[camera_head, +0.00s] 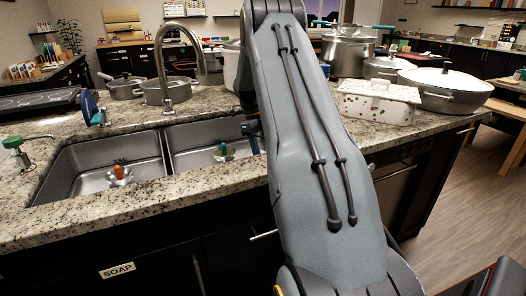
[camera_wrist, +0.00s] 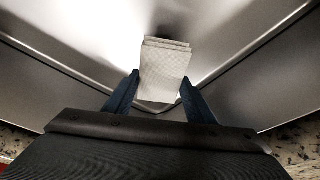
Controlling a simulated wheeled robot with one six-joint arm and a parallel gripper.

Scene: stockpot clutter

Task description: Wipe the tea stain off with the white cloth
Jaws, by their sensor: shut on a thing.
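The white cloth (camera_wrist: 165,70) is a small folded pad between the two blue fingers of my gripper (camera_wrist: 160,88) in the wrist view. My gripper is shut on it. Behind it are smooth grey steel surfaces meeting in a corner, with a bright glare at the upper left. In the head view my arm covers much of the middle, and a bit of my gripper (camera_head: 253,143) seems to show at the right sink basin (camera_head: 190,140). The cloth cannot be made out there. I cannot make out the tea stain in either view.
The left basin (camera_head: 75,170) holds a thing with an orange top (camera_head: 119,171). A small green and yellow thing (camera_head: 222,153) sits in the right basin. A tall faucet (camera_head: 162,70) stands behind. Pots and a spotted white dish (camera_head: 378,104) crowd the counter at right.

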